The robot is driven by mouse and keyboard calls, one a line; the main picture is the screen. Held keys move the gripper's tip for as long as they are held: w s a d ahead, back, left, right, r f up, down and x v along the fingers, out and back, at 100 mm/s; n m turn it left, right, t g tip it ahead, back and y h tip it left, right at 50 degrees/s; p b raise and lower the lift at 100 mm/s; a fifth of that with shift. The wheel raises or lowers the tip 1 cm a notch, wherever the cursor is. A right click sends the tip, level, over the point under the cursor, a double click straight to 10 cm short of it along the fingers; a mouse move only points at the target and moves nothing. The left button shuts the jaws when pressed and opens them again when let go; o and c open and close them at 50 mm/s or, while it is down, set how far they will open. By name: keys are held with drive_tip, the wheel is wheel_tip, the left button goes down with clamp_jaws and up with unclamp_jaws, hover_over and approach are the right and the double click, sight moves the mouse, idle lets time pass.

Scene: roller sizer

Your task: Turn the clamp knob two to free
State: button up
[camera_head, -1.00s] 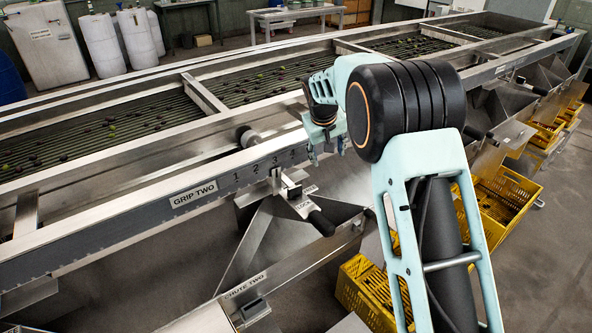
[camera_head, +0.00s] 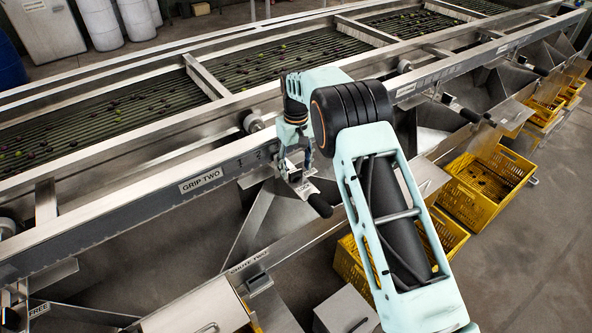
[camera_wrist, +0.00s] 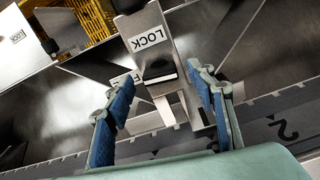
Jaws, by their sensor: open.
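The grip two clamp has a metal plate marked LOCK (camera_head: 304,189) and a black handle (camera_head: 320,205), below the numbered rail. In the wrist view, the LOCK plate (camera_wrist: 149,38) is ahead of my gripper, with a small black knob (camera_wrist: 160,71) at its near end and a narrow metal pointer below it. A second label beside it is partly hidden, only an F showing. My gripper (camera_wrist: 165,88) is open, its blue-padded fingers on either side of the knob, with gaps to both. In the head view, my gripper (camera_head: 298,165) is over the clamp, partly hiding it.
The numbered rail (camera_head: 215,180) with the GRIP TWO label runs along the sizer. CHUTE TWO (camera_head: 248,262) is below. Yellow crates (camera_head: 490,185) stand on the floor to the right. Another clamp handle (camera_head: 468,113) sticks out farther along. A FREE label (camera_head: 38,310) shows lower left.

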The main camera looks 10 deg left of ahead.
sight(296, 175)
drive_tip(key=shift+f, duration=1.3)
